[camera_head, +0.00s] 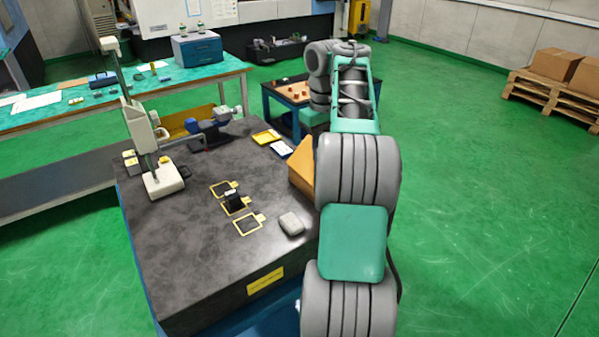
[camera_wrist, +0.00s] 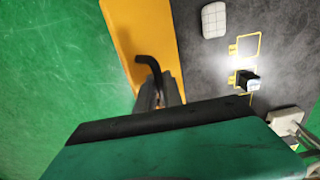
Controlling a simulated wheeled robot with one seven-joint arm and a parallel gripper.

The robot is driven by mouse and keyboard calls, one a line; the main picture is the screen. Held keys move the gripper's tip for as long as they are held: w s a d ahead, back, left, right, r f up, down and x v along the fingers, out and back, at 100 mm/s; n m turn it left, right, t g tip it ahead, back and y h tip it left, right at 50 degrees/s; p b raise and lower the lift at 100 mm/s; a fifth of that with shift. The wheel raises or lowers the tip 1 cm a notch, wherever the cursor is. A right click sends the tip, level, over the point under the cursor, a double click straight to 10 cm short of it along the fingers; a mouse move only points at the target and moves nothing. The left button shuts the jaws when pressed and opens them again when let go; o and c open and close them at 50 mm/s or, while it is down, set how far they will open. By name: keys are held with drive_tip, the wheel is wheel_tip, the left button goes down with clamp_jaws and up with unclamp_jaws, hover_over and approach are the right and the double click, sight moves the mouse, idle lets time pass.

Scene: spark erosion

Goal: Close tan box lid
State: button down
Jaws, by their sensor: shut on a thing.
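The tan box (camera_head: 301,168) stands at the right edge of the dark granite table, and my arm hides most of it. In the wrist view a flat tan panel (camera_wrist: 138,35) fills the upper middle, apparently the lid. A bent black handle (camera_wrist: 148,64) stands out from it. My gripper (camera_wrist: 158,92) is at this panel with its fingers closed on the black handle. My gripper is hidden behind the arm in the head view. The lid's angle and the inside of the box cannot be made out.
On the granite table (camera_head: 190,275) are a light grey rounded block (camera_head: 291,224), yellow-outlined spots with a small black block (camera_head: 234,199), a white stand (camera_head: 163,181) and a yellow tray (camera_head: 266,137). The front of the table is clear. Green floor lies open to the right.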

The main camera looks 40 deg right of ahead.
drive_tip(key=shift+d+f, duration=0.25)
drive_tip(key=shift+d, duration=0.3)
drive_tip(key=shift+s+d+f, duration=0.1)
drive_tip(key=shift+d+f, duration=0.45)
drive_tip(key=shift+d, duration=0.3)
drive_tip(key=shift+f, duration=0.1)
drive_tip(key=shift+d+f+b, duration=0.4)
drive_tip(key=shift+d+f, duration=0.15)
drive_tip(key=shift+d, duration=0.2)
drive_tip(key=shift+s+d+f+b, duration=0.1)
drive_tip(key=shift+d+f+b, duration=0.5)
drive_tip(key=shift+f, duration=0.25)
drive_tip(key=c, duration=1.6)
unclamp_jaws()
drive_tip(key=shift+o, duration=0.2)
